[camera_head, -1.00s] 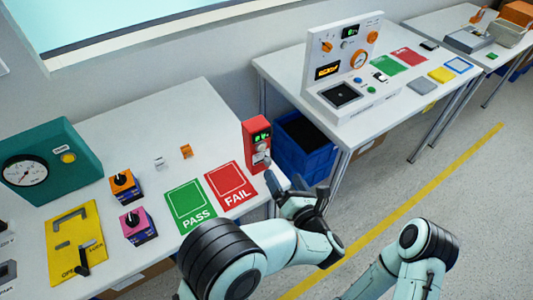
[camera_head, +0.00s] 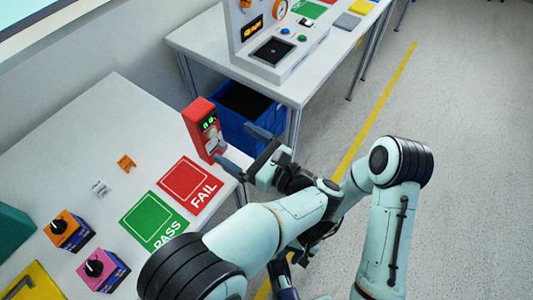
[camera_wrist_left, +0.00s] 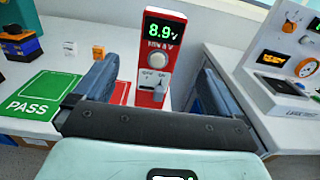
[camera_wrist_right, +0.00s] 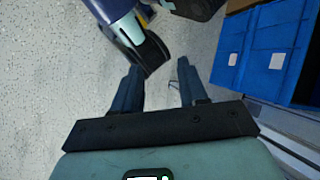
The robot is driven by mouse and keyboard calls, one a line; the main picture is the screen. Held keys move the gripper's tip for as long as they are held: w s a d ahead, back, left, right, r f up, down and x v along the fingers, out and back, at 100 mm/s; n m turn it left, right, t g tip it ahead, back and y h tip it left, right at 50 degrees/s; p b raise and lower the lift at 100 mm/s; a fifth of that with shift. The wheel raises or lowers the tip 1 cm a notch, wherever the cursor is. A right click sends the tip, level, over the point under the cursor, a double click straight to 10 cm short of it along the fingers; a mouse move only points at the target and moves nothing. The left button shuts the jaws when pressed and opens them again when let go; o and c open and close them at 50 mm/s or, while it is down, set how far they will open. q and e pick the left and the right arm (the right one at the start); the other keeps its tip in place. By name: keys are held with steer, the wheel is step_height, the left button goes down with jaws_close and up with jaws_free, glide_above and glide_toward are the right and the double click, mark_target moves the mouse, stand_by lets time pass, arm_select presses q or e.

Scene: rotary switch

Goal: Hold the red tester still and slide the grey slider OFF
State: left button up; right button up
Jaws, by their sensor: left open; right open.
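The red tester (camera_head: 200,130) stands upright near the right edge of the near table. In the left wrist view the tester (camera_wrist_left: 157,55) shows a lit green display reading 8.9 V, with a grey slider (camera_wrist_left: 153,87) below it beside OFF and ON labels. My left gripper (camera_head: 246,148) is open in front of the tester, its fingers to either side of it in the left wrist view and apart from it. My right gripper (camera_wrist_right: 158,85) is open and empty, pointing at the floor. In the head view it is mostly hidden behind my arms.
A green PASS mat (camera_head: 152,219) and a red FAIL mat (camera_head: 189,185) lie left of the tester. Orange (camera_head: 68,231) and pink (camera_head: 102,270) knob boxes stand further left. A blue bin (camera_head: 236,112) sits below the far table.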

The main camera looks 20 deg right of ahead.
mark_target(197, 119)
arm_select(q)
steer(key=x, duration=1.3)
steer(key=shift+w+a, duration=0.1)
steer(key=shift+w, duration=0.15)
arm_select(e)
steer(key=w+r+t+y, duration=0.3)
steer(key=w+r, duration=0.3)
steer(key=r, duration=0.4)
steer(key=w+r+t+y, duration=0.3)
steer(key=w+r+t, duration=0.2)
steer(key=r, duration=0.5)
steer(key=w+r+t+y, duration=0.2)
steer(key=w+r+t, duration=0.2)
steer(key=w+r, duration=0.4)
step_height(197, 119, up, 3)
steer(key=shift+w+a+f+y, duration=0.1)
steer(key=shift+w+a+y, duration=0.05)
steer(key=shift+a+y, duration=0.25)
arm_select(q)
steer(key=shift+c, duration=0.3)
